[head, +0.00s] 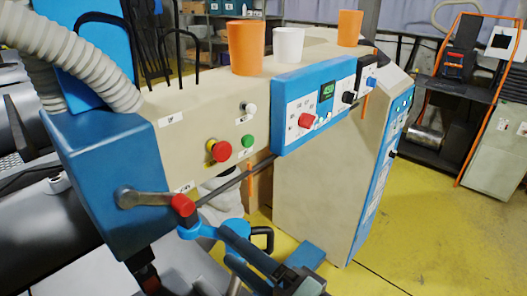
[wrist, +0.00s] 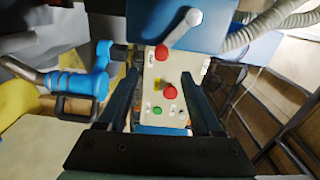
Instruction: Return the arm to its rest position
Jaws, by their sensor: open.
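In the wrist view, my gripper (wrist: 167,80) has its two dark fingers spread apart, with nothing held between them. A cream control panel (wrist: 160,100) with red and green buttons shows beyond the gap. In the head view, dark parts of my gripper (head: 280,272) show at the bottom edge, in front of the cream machine. The fingertips are hard to make out there. Most of my arm is out of view, so its overall pose cannot be told.
A blue box (head: 110,175) carries a lever with a red knob (head: 183,205). A blue fitting with a black handle (head: 263,238) is close to my gripper. Orange cups (head: 246,48) and a white cup (head: 289,45) stand on the machine. Yellow floor (head: 430,220) is clear at right.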

